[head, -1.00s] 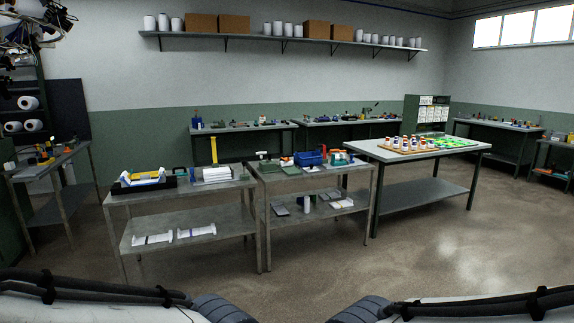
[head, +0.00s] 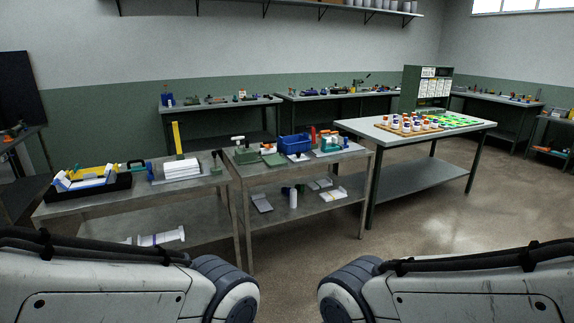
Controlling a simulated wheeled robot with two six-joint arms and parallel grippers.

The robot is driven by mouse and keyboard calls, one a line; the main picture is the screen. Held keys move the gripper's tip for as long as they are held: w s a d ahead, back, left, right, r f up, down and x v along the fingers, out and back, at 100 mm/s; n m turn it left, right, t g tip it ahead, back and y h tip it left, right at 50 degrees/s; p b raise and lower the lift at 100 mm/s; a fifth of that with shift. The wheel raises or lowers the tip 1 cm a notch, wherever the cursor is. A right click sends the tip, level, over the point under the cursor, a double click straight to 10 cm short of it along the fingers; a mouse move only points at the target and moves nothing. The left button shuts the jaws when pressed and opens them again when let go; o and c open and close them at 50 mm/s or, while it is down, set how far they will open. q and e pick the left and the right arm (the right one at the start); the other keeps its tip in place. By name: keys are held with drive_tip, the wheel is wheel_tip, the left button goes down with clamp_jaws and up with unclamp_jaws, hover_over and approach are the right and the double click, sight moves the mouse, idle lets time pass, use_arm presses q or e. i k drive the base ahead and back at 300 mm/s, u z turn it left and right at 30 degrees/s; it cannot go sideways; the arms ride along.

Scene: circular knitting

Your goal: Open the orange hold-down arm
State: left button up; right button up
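No clearly orange hold-down arm can be made out at this distance. A yellow upright bar (head: 178,138) stands on the left front table, behind a white block (head: 181,169). Small orange and red parts (head: 329,138) show on a small fixture at the right end of the middle front table; their shape is too small to tell. Both my arms come in along the bottom edge, but neither gripper is in view.
The left front table (head: 215,182) carries a black tray (head: 120,184) with blue, white and yellow parts. The middle front table (head: 250,184) holds a blue bin (head: 294,144) and green items. A larger table (head: 358,127) with several small bottles stands right. Floor (head: 425,235) is clear at right.

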sight(267, 142)
drive_tip(key=i, duration=4.15)
drive_tip(key=u, duration=0.1)
